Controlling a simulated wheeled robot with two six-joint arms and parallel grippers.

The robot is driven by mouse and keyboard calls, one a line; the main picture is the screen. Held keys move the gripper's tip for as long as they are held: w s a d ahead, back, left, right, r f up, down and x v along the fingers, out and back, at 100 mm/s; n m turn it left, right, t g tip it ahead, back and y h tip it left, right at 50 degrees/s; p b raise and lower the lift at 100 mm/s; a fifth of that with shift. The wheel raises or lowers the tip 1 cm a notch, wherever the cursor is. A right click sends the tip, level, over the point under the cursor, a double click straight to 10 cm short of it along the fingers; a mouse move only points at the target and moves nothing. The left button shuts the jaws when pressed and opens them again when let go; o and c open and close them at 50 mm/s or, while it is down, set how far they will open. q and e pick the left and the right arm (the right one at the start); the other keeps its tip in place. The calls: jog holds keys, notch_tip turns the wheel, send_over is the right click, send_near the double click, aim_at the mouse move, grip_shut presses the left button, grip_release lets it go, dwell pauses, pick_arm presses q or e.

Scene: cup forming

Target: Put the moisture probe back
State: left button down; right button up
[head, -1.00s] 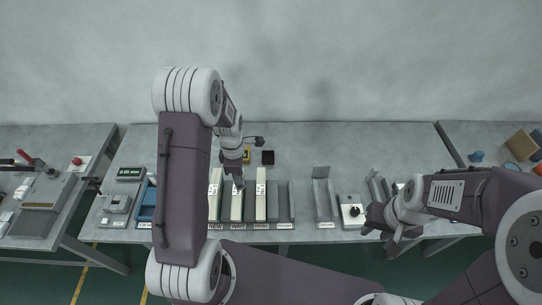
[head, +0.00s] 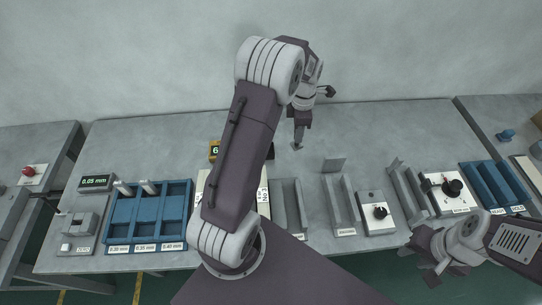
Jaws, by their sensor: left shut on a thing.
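My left gripper (head: 298,145) is shut at the back middle of the table. A small dark tip shows at its fingers; I take it for the moisture probe, but the fingers mostly hide it. My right gripper (head: 428,262) is open and empty at the front right, past the table's front edge.
A blue tray (head: 121,206) with labelled compartments stands left. Pale bars (head: 263,197) lie under my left arm. A grey channel (head: 340,200), a knob box (head: 376,211), another knob box (head: 447,190) and blue trays (head: 482,181) stand right. The back right of the table is clear.

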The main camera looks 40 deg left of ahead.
pick_arm(q)
jog(key=a+f+p, duration=0.1)
jog(key=a+f, duration=0.2)
jog(key=a, duration=0.1)
jog(key=s+a+f+p, duration=0.1)
jog(key=a+f, duration=0.2)
jog(key=f, duration=0.1)
jog(key=s+a+f+p, duration=0.1)
jog(key=a+f, duration=0.2)
jog(key=a, duration=0.1)
jog(key=shift+a+f, duration=0.35)
jog(key=shift+f, duration=0.05)
jog(key=shift+a+f, duration=0.1)
jog(key=shift+f, duration=0.15)
jog(key=shift+f, duration=0.1)
jog(key=c, duration=1.6)
grip_release()
jog(key=shift+f, duration=0.1)
jog(key=o, duration=0.4)
